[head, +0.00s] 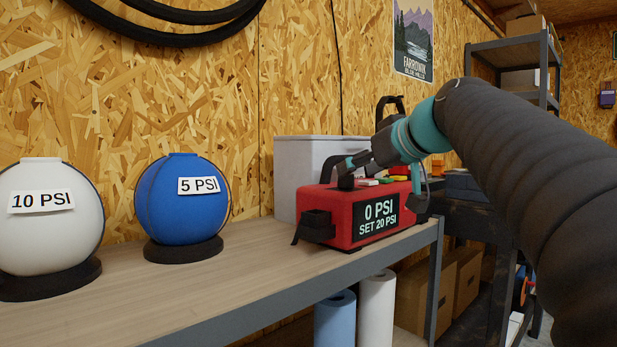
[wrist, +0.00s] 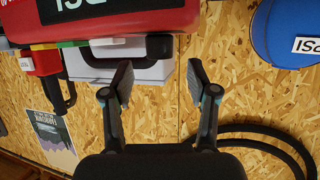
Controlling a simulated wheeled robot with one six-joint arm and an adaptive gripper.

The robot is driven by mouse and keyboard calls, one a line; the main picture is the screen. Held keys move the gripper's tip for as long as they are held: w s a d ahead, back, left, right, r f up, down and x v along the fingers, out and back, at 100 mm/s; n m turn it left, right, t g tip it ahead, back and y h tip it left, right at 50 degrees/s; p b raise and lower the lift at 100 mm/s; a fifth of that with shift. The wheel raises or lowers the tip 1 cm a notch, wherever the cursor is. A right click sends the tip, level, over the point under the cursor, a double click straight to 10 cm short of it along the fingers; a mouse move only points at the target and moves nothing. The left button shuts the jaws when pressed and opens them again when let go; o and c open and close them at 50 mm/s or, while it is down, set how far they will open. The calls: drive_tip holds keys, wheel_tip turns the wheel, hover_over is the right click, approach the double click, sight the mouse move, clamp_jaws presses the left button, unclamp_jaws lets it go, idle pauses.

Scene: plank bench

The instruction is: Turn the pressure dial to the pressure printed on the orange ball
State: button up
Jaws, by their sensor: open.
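A red inflator box (head: 352,222) stands at the right end of the bench; its screen (head: 377,217) reads "0 PSI" and "SET 20 PSI". It also shows at the top left of the wrist view (wrist: 135,22). I cannot clearly pick out the dial. My gripper (head: 350,168) is open and empty, above the box's back left part in the head view; its two fingers show apart in the wrist view (wrist: 160,85). A white ball (head: 48,225) reads "10 PSI" and a blue ball (head: 182,200) reads "5 PSI". No orange ball is in view.
A grey bin (head: 298,165) stands behind the box against the chipboard wall. Small coloured pieces (head: 368,182) show near the box's top. The bench (head: 215,283) is clear between the blue ball and the box. Paper rolls (head: 376,300) stand below.

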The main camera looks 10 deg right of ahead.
sight(346, 181)
drive_tip(key=shift+x, duration=2.6)
clamp_jaws()
